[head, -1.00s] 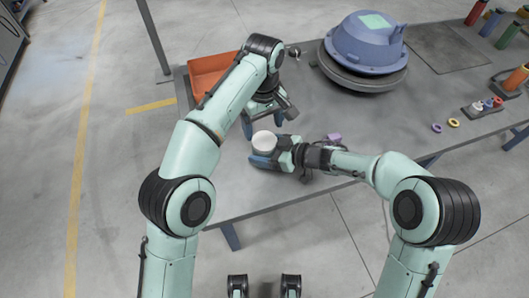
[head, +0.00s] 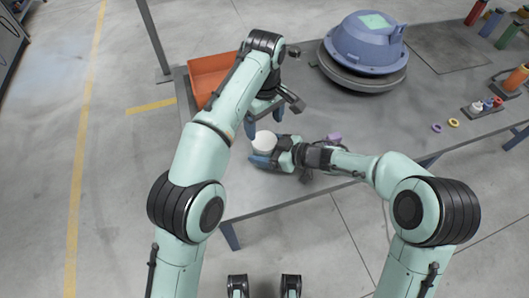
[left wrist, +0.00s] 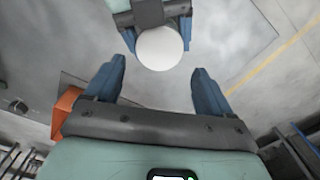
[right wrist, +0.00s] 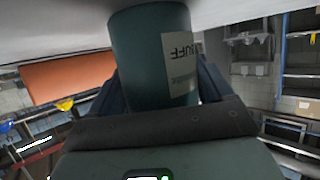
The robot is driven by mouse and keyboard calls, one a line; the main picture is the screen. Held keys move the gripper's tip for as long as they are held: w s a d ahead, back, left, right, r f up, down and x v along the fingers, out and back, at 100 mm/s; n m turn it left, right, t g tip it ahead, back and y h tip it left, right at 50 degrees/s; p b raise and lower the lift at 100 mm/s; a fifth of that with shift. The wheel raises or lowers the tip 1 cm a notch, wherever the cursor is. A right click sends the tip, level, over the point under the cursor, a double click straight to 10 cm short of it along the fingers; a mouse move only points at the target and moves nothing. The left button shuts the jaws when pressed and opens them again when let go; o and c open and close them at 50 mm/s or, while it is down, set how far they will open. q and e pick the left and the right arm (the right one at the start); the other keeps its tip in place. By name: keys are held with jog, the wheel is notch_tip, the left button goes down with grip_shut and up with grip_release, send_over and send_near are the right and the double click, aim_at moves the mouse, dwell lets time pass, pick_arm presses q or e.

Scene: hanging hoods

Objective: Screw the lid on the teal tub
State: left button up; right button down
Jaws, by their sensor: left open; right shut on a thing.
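The teal tub (right wrist: 150,55), with a pale label, is between the fingers of my right gripper (right wrist: 160,85), which is shut on it. The right wrist view is upside down; the tub's end towards the table is at its top. The white round lid (head: 264,142) covers the tub from above in the head view; it also shows in the left wrist view (left wrist: 160,48). Whether its thread is engaged cannot be told. My left gripper (head: 265,121) is open and empty, its fingers apart from the lid, which lies beyond the fingertips in the left wrist view.
An orange bin (head: 203,84) stands at the table's left edge, behind my left arm. A large blue hood (head: 362,42) sits on a dark round base (head: 360,78). A small purple object (head: 334,138) lies beside my right wrist. The middle of the grey table (head: 390,115) is clear.

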aim_at(264, 140)
pick_arm(q)
jog(key=shift+f, duration=3.15)
jog(key=shift+c, duration=0.3)
jog(key=c, duration=0.8)
jog(key=m, duration=0.3)
jog(key=o, duration=1.1)
jog(key=shift+o, duration=0.2)
jog(key=shift+r, duration=2.3)
